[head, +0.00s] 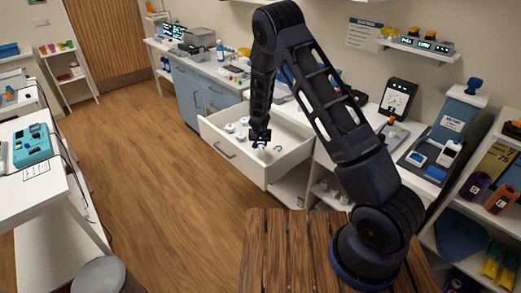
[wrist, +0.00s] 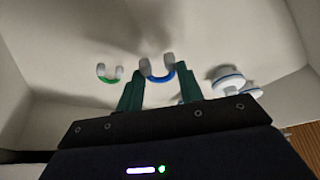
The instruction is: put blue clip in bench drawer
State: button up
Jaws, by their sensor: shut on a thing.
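The bench drawer (head: 285,165) is pulled open, and my gripper (head: 261,140) is over its inside. In the wrist view my gripper (wrist: 146,92) is shut on the blue clip (wrist: 160,77), a U-shaped piece with a blue base and pale grey ends. The clip is held between the two green fingers, with the drawer's pale inside (wrist: 75,45) around it. Its height above the drawer floor is hard to tell. The clip itself cannot be made out in the head view.
A similar green clip (wrist: 110,79) lies in the drawer to the left of the fingers. White round pieces with blue rings (wrist: 229,80) are at the right, also in the drawer. The drawer walls stand close around my gripper. A slatted wooden surface (head: 286,250) is below my arm's base.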

aim_at(260, 146)
jog(key=shift+f, duration=1.85)
jog(key=shift+f, duration=0.15)
jog(key=o, duration=0.9)
jog(key=shift+o, duration=0.2)
jog(key=v, duration=1.2)
